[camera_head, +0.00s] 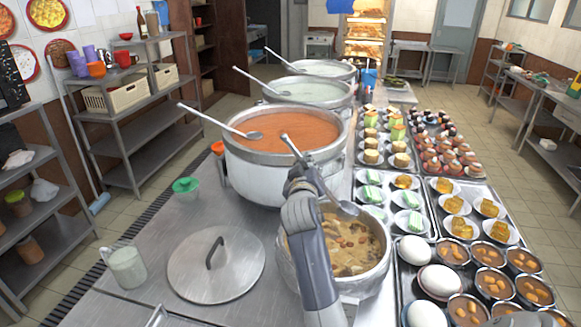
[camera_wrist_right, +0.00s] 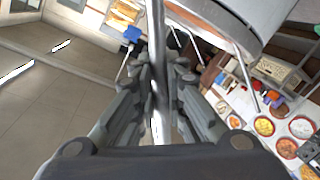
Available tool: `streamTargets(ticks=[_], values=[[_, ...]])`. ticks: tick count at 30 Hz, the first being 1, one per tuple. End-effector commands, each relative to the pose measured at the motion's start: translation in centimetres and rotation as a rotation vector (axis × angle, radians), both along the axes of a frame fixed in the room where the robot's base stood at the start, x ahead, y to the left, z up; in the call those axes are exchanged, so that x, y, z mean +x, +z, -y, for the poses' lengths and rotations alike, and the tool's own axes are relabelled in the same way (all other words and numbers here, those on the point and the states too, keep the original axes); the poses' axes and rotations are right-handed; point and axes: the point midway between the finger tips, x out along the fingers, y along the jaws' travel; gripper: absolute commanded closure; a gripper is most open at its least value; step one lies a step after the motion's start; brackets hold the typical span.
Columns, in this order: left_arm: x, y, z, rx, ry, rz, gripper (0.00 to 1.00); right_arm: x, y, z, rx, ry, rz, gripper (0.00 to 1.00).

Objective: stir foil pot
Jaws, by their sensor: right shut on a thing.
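The foil pot (camera_head: 372,283) is a silvery pot of pale brown stew with chunks, standing on the steel counter at front centre. My right gripper (camera_head: 302,176) is shut on the handle of a steel ladle (camera_head: 347,208) above the pot's far left side. The ladle slants, its handle end up and left and its bowl over the far part of the pot. I cannot tell whether the bowl touches the stew. In the right wrist view the gripper's fingers (camera_wrist_right: 160,90) close around the handle (camera_wrist_right: 157,45). My arm hides the pot's left part.
A large pot of orange soup (camera_head: 285,132) stands just behind, with two more pots beyond, ladles resting across them. A lid (camera_head: 215,265), a glass mug (camera_head: 127,266) and a green-lidded jar (camera_head: 186,188) are left. Trays of desserts and bowls (camera_head: 460,215) crowd the right side.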

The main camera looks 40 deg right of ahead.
Motion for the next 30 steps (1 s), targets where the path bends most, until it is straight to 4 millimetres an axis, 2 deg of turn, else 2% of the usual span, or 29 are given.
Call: streamTargets(ticks=[1,4,11,30], values=[[0.0,0.6,0.0,0.0,0.0,0.0,0.6,0.0,0.5,0.3,0.009,-0.007,0.005,1.0],[0.0,0.6,0.0,0.0,0.0,0.0,0.6,0.0,0.4,0.7,0.021,-0.013,0.009,1.0],[0.0,-0.7,0.0,0.0,0.0,0.001,0.6,-0.1,-1.1,0.8,0.023,-0.015,0.008,1.0],[0.1,-8.2,0.0,0.0,0.0,0.001,0.6,-0.1,-9.1,0.7,0.021,-0.014,0.007,1.0]])
